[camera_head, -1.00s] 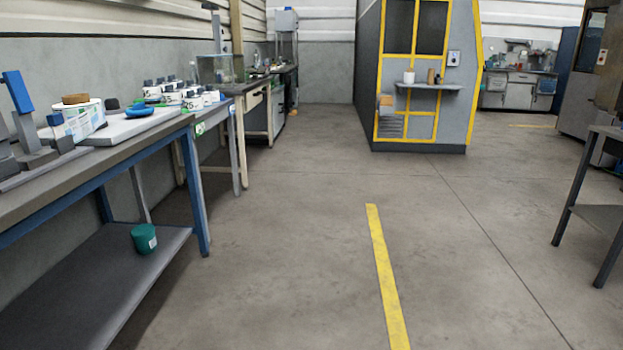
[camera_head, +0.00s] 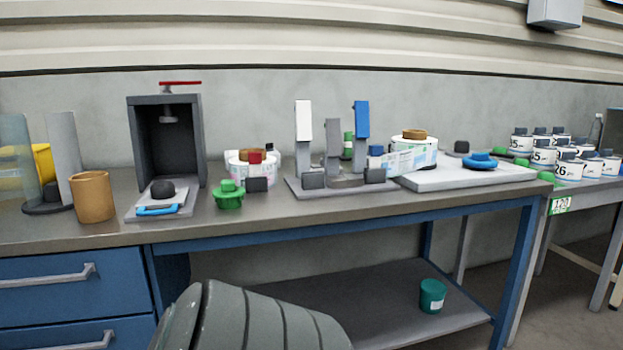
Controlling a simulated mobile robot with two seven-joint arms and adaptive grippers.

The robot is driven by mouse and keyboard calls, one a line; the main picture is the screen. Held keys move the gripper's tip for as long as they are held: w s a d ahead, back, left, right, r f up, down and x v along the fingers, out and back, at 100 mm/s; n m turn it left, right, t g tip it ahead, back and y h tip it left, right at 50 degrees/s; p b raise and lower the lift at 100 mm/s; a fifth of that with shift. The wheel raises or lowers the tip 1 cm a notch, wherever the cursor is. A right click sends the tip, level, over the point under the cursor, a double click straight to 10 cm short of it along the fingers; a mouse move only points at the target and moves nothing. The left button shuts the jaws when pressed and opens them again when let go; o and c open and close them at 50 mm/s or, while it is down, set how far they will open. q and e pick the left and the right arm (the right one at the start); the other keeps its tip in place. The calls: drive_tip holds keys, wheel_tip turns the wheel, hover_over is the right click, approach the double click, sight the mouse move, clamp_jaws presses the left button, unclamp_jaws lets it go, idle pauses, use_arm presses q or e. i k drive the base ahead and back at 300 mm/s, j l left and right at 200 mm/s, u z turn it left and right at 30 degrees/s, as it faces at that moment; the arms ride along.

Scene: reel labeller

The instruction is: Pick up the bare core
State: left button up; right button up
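A plain brown cylinder (camera_head: 92,198), which looks like the bare core, stands upright on the left part of the workbench (camera_head: 330,222), near its front edge. Nothing is wrapped around it. Neither of my grippers is in view.
A dark press-like box (camera_head: 190,130) stands just right of the brown cylinder. A clear-and-grey upright stand (camera_head: 62,150) is behind it. A green knob piece (camera_head: 229,196) and a grey fixture (camera_head: 340,185) lie further right. A teal pot (camera_head: 432,296) sits on the lower shelf.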

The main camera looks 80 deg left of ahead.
sight(92, 192)
drive_tip(key=u, duration=1.8)
